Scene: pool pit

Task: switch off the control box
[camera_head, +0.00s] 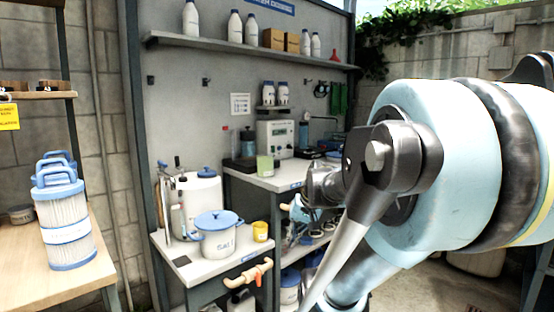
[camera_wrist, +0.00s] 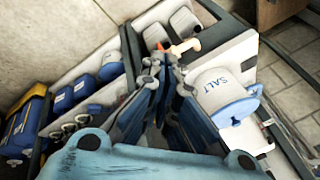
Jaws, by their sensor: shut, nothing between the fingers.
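A pale box (camera_head: 275,138) with a small display and controls stands on the back counter under the shelf in the head view; it looks like the control box. Its switch is too small to make out. I cannot pick it out in the wrist view. My gripper (camera_wrist: 163,66) is shut and empty, pointing down past the bench edge in the wrist view, near a tan pipe with an orange handle (camera_wrist: 183,46). In the head view my arm covers the right side, and the fingertips are hard to make out. The gripper is apart from the box.
Filter cartridges (camera_head: 64,222) stand on the left table. Bottles line the upper shelf (camera_head: 230,43).

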